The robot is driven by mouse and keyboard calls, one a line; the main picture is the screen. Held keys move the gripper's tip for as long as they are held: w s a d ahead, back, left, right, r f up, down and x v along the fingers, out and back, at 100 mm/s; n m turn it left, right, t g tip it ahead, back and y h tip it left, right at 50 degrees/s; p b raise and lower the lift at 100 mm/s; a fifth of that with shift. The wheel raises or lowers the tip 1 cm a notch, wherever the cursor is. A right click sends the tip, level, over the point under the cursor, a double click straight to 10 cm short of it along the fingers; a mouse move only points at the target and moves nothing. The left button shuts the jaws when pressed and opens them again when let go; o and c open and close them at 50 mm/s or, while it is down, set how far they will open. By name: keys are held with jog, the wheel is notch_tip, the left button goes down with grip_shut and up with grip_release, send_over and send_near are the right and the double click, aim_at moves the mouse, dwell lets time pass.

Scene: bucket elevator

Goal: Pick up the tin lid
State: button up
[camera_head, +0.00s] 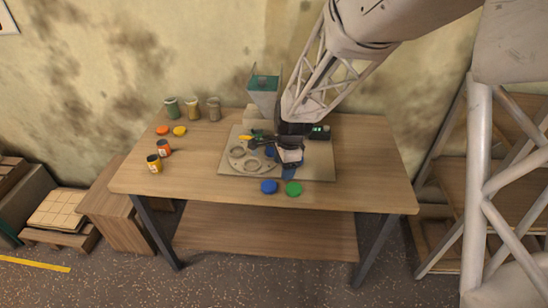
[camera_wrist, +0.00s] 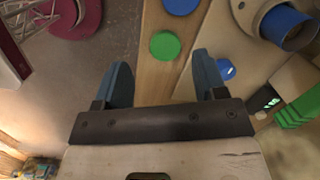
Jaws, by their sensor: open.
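Several round flat lids lie on the table. A green lid (camera_head: 293,188) and a blue lid (camera_head: 269,186) are near the front edge; an orange lid (camera_head: 162,130) and a yellow lid (camera_head: 180,130) are at the left. The task does not say which lid. My gripper (camera_head: 289,174) is open and empty, above the table just behind the green lid. In the wrist view, the green lid (camera_wrist: 165,45) shows beyond and between the fingertips of my gripper (camera_wrist: 162,64), apart from them. The blue lid (camera_wrist: 181,4) is partly cut off at the top edge.
A board (camera_head: 232,165) with a ringed fixture, a hopper (camera_head: 264,92) and a small green display (camera_head: 317,128) stands behind the lids. A blue cylinder (camera_wrist: 290,27) sits in the fixture. Several tins, including an orange one (camera_head: 164,148), stand at the left. The table's right side is clear.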

jog(key=m, duration=0.2)
send_over(269, 186)
jog(key=f, duration=0.6)
jog(key=shift+s+d+f, duration=0.1)
jog(key=shift+d+f, duration=0.05)
jog(key=shift+d, duration=0.2)
jog(key=shift+w, duration=0.3)
jog(key=shift+f, duration=0.1)
jog(key=shift+s+a+f, duration=0.1)
jog(key=shift+a+f, duration=0.05)
jog(key=shift+f, duration=1.05)
jog(key=shift+a+f, duration=0.1)
jog(key=shift+f, duration=1.1)
jog(key=c, duration=0.5)
